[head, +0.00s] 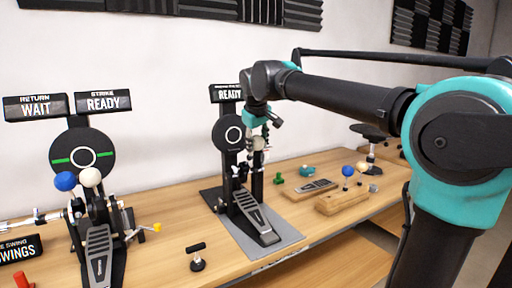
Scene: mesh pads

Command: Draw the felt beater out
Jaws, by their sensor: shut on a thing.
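My gripper (264,134) hangs in front of the middle pedal's round pad (228,133), below my bent wrist. It is shut on a pale-headed beater, seemingly the felt beater (258,144), at the right side of that pad. The beater's shaft is mostly hidden among dark pedal parts, so I cannot tell whether it is still seated. The middle pedal (251,215) stands on a grey plate (282,237). A "READY" sign (229,94) is above the pad.
A left pedal (98,257) carries a blue ball (65,181) and a pale ball (91,177), under "WAIT" and "READY" signs. A wooden block (341,202) with upright beaters stands at right. A small black-handled tool (197,258) stands near the front edge.

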